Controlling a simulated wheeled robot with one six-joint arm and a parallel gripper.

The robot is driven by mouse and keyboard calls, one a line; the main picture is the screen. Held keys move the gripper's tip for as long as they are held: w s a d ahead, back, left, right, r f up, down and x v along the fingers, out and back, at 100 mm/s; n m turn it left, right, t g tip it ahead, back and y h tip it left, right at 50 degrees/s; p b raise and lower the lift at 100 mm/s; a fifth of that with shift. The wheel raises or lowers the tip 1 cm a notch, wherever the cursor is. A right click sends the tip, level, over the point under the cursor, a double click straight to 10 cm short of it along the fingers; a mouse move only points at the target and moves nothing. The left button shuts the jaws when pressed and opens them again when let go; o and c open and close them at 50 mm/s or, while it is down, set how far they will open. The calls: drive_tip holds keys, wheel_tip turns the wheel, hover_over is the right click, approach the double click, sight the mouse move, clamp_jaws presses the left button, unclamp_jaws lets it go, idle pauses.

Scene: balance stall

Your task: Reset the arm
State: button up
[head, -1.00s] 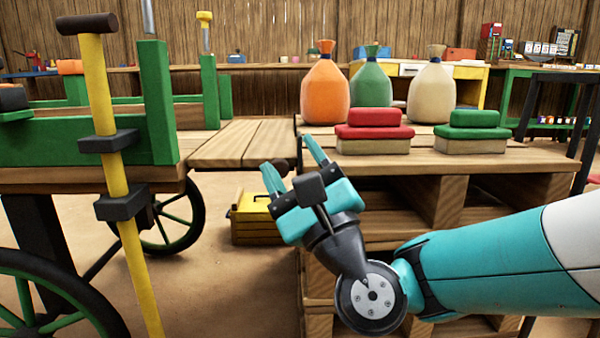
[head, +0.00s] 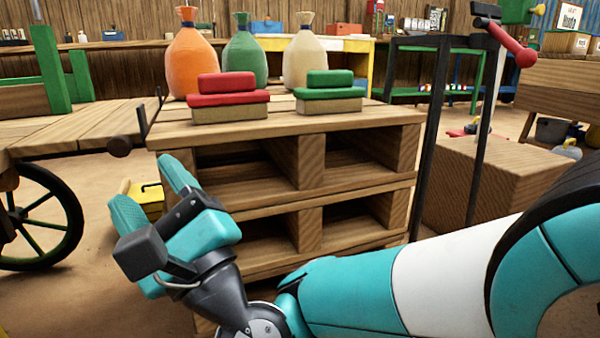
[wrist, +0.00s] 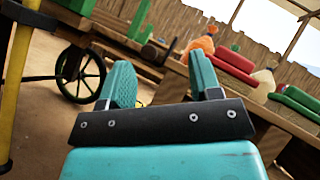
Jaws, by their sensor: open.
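My gripper (head: 150,196) is open and empty, with its two teal fingers apart. In the head view it is at the lower left, in front of the left edge of the pallet stack (head: 290,125). In the wrist view my gripper (wrist: 160,82) points toward the gap between the green cart and the pallets, and nothing is between its fingers. My arm reaches in from the lower right of the head view.
On the pallets stand an orange sack (head: 197,58), a green sack (head: 244,60), a cream sack (head: 304,58), red blocks (head: 228,90) and green blocks (head: 330,86). A cart wheel (head: 42,215) is left. A yellow box (head: 150,200) sits behind my gripper. A wooden crate (head: 495,185) is right.

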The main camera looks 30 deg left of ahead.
idle(0.3)
drive_tip(key=w+d+r+n+g+h+p, duration=0.2)
drive_tip(key=w+d+r+n+p, duration=0.1)
drive_tip(key=d+r+n+p, duration=0.25)
drive_tip(key=w+d+r+n+g+h+p, duration=0.25)
drive_tip(key=r+n+p, duration=0.3)
drive_tip(key=r, duration=0.35)
drive_tip(key=w+d+r+n+t+h+p, duration=0.1)
drive_tip(key=w+d+r+n+h+p, duration=0.15)
drive_tip(key=d+p, duration=0.35)
drive_tip(key=w+d+r+n+t+h+p, duration=0.1)
drive_tip(key=w+d+n+h+p, duration=0.2)
drive_tip(key=d, duration=0.5)
drive_tip(key=s+d+r+h+p, duration=0.15)
drive_tip(key=d+h+p, duration=0.25)
drive_tip(key=d, duration=0.4)
drive_tip(key=s+d+h+p, duration=0.2)
drive_tip(key=d+h+p, duration=0.1)
drive_tip(key=d, duration=0.5)
drive_tip(key=s+d+h+p, duration=0.2)
drive_tip(key=d+h+p, duration=0.2)
drive_tip(key=d, duration=0.4)
wheel_tip(320, 180, up, 37)
drive_tip(key=p, duration=3.6)
drive_tip(key=shift+s+d+n, duration=0.15)
drive_tip(key=shift+s+n, duration=0.2)
drive_tip(key=shift+n, duration=0.1)
